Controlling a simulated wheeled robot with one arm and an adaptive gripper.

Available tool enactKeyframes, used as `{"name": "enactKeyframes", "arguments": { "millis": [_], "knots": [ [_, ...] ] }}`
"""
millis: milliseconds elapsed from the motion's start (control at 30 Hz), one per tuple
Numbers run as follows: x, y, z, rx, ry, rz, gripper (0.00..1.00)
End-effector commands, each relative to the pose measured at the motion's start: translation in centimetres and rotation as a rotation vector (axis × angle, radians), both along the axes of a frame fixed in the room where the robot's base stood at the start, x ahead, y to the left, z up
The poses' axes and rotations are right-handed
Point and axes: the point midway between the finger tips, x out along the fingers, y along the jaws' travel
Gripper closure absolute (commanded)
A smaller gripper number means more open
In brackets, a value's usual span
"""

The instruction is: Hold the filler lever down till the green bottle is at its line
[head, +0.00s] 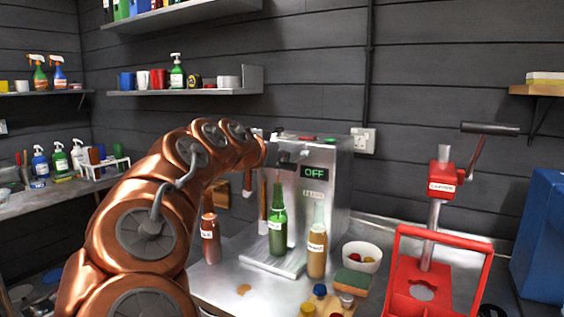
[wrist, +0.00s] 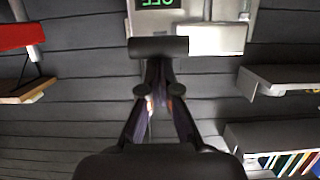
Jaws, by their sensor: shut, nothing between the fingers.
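The steel filler (head: 325,185) stands on the counter with its display reading OFF. The green bottle (head: 277,232) stands upright on the filler's tray under the spout, with a pale label; its liquid level and line are too small to tell. My gripper is at the top front of the filler, mostly lost among dark parts in the head view. In the wrist view my gripper (wrist: 159,92) is shut and empty, just behind a dark horizontal bar that looks like the filler lever (wrist: 158,47). I cannot tell whether they touch. The display (wrist: 155,3) shows inverted at the top edge.
A brown bottle (head: 210,238) stands left of the tray and an amber bottle (head: 317,250) right of it. A white bowl (head: 362,257), a sponge (head: 353,282) and several caps lie at front right. A red capper (head: 437,265) stands further right.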

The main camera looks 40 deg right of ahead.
Motion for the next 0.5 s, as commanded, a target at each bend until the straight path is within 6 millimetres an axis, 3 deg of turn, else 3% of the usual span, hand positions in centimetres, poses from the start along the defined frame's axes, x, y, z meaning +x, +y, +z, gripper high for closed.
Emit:
{"name": "enactKeyframes", "arguments": {
  "millis": [500],
  "knots": [
    [0.04,0.13,-0.76,-0.040,-0.012,0.000,1.00]
  ]
}}
